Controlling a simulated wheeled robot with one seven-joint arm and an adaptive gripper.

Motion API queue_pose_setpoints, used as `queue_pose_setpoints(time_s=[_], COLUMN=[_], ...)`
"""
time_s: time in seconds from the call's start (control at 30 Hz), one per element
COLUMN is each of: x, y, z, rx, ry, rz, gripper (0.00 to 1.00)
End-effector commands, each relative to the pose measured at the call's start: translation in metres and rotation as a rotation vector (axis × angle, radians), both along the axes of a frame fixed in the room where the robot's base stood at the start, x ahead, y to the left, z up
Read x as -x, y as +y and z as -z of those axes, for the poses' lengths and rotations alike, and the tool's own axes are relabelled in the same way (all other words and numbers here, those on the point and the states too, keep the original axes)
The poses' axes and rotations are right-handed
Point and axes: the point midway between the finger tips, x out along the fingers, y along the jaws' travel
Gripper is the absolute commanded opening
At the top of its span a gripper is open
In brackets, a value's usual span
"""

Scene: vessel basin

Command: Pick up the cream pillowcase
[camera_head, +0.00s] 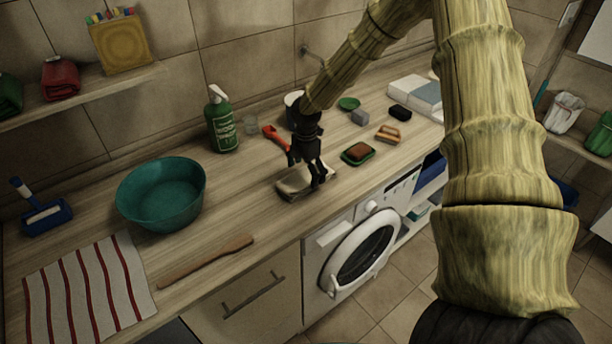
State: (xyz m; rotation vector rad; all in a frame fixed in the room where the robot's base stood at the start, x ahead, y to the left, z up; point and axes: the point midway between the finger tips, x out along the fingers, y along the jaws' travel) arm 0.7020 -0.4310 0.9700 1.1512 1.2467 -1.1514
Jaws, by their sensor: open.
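A folded cream cloth, which looks like the cream pillowcase (292,187), lies flat on the wooden counter near its front edge, above the washing machine. My gripper (318,184) is black and points down at the right part of the cloth. Its fingers are open and hide some of the cloth. The fingertips look to be at or just above the cloth; I cannot tell whether they touch it.
A green soap bottle (221,122), a red-handled brush (275,137) and a green dish with a brown block (358,153) stand around the gripper. A teal basin (161,194), a wooden stick (205,262) and a striped cloth (88,295) lie left. Folded linens (416,92) lie at the back right.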

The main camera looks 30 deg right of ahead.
Motion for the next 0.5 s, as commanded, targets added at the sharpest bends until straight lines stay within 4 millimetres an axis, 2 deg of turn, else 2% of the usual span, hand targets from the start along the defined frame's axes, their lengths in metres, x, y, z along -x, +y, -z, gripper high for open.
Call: queue_pose_setpoints(time_s=[0.2,0.5], x=[0.0,0.0], y=[0.0,0.0], z=[0.014,0.018], rx=[0.002,0.001], ry=[-0.001,-0.002], rz=[0.0,0.0], gripper=[0.98,0.98])
